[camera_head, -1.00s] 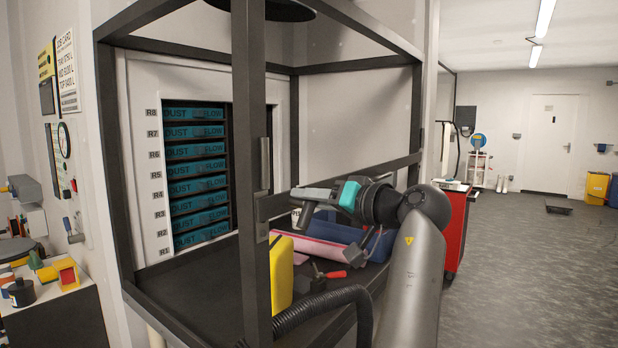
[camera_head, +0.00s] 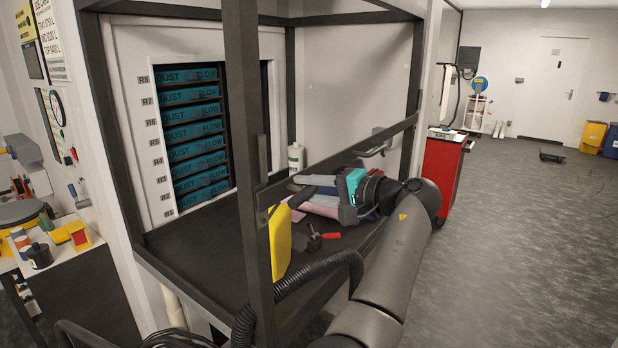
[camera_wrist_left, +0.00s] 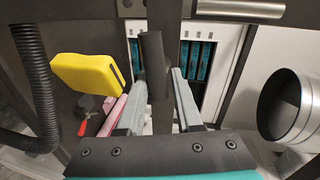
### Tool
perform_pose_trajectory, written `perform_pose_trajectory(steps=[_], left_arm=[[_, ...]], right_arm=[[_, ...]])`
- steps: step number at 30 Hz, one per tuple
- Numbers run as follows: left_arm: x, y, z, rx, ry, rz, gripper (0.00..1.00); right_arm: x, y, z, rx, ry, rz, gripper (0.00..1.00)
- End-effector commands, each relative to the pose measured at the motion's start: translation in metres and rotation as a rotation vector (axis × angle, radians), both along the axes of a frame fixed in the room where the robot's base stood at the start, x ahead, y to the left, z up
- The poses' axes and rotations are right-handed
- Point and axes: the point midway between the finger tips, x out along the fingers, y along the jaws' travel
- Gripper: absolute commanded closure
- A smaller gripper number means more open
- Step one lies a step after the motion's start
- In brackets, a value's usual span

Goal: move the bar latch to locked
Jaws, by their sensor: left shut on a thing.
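My left gripper (camera_head: 300,188) reaches in from the right, beside the enclosure's dark front post (camera_head: 250,100). In the left wrist view its two grey fingers (camera_wrist_left: 160,95) stand on either side of a dark, rounded bar handle, which I take to be the bar latch (camera_wrist_left: 153,62). The fingers are shut on this handle, and the dark post runs behind it. In the head view the fingers and the post's fittings overlap, so the latch's exact position is hard to tell. My right gripper is not in view.
A yellow container (camera_head: 280,243) stands just behind the post. A black ribbed hose (camera_head: 300,287) runs in front. A red cart (camera_head: 441,175) stands at the right.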

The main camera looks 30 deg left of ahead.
Motion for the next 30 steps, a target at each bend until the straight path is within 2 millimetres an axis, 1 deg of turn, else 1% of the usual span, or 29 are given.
perform_pose_trajectory(steps=[1, 9, 23, 24, 30], left_arm=[[-0.0010, 0.0001, -0.0064, -0.012, 0.036, 0.004, 1.00], [-0.0015, 0.0001, -0.0094, -0.009, 0.110, 0.006, 1.00], [-0.0019, 0.0004, -0.0108, -0.010, 0.124, 0.007, 1.00], [-0.0018, 0.0005, -0.0108, -0.010, 0.123, 0.007, 0.65], [-0.0016, 0.0007, -0.0088, -0.006, 0.119, 0.006, 0.43]], right_arm=[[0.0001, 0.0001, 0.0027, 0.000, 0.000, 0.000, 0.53], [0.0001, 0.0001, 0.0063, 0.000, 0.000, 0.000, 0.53], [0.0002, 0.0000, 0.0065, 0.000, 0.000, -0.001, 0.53], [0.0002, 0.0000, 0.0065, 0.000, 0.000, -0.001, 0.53], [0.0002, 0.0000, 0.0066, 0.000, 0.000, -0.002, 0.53]])
